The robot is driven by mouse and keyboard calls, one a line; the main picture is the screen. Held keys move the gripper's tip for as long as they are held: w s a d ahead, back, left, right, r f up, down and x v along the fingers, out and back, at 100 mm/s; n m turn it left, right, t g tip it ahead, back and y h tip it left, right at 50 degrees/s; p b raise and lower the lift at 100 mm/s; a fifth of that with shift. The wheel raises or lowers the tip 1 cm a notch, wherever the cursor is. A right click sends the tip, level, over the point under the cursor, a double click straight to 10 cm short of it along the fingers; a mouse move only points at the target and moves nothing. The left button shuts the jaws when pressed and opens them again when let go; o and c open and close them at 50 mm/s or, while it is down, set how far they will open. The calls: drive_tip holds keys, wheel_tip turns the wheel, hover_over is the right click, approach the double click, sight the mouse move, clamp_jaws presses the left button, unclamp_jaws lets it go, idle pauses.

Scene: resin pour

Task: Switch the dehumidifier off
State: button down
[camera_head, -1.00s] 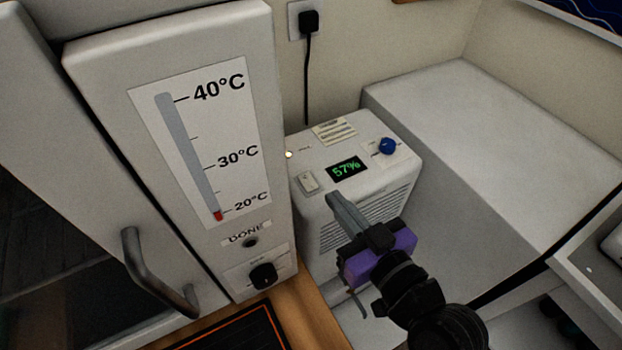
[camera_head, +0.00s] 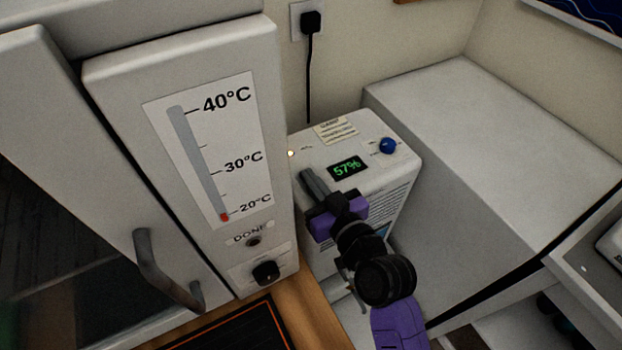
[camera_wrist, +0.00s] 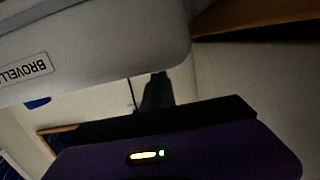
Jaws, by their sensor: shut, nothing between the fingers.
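The dehumidifier (camera_head: 372,184) is a white box beside the tall white cabinet. Its lit display (camera_head: 347,168) reads 57% in green, and a small light (camera_head: 291,153) glows at its top left. A blue knob (camera_head: 387,146) is at its top right. My gripper (camera_head: 308,174) is shut and empty, with its tips at the left of the dehumidifier's top, over where the white rocker switch was seen earlier. The switch is now hidden behind the fingers, and I cannot tell whether they touch it. In the wrist view the dark fingers (camera_wrist: 156,92) point away from the camera.
The white cabinet (camera_head: 120,75) with a thermometer panel (camera_head: 205,150), a dark knob (camera_head: 265,272) and a door handle (camera_head: 165,272) stands close on the left. A black plug (camera_head: 311,22) is in the wall socket behind. A large white block (camera_head: 490,150) is on the right.

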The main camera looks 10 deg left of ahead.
drive_tip(key=shift+w+p, duration=0.1)
drive_tip(key=shift+p, duration=0.6)
drive_tip(key=shift+f, duration=0.2)
drive_tip(key=shift+r+p, duration=0.3)
drive_tip(key=shift+r, duration=0.25)
wheel_tip(320, 180, up, 3)
drive_tip(key=shift+r+p, duration=0.15)
drive_tip(key=shift+p, duration=0.95)
drive_tip(key=r+b+v, duration=0.1)
drive_tip(key=r+v, duration=0.1)
drive_tip(key=v, duration=0.7)
drive_tip(key=shift+b, duration=0.35)
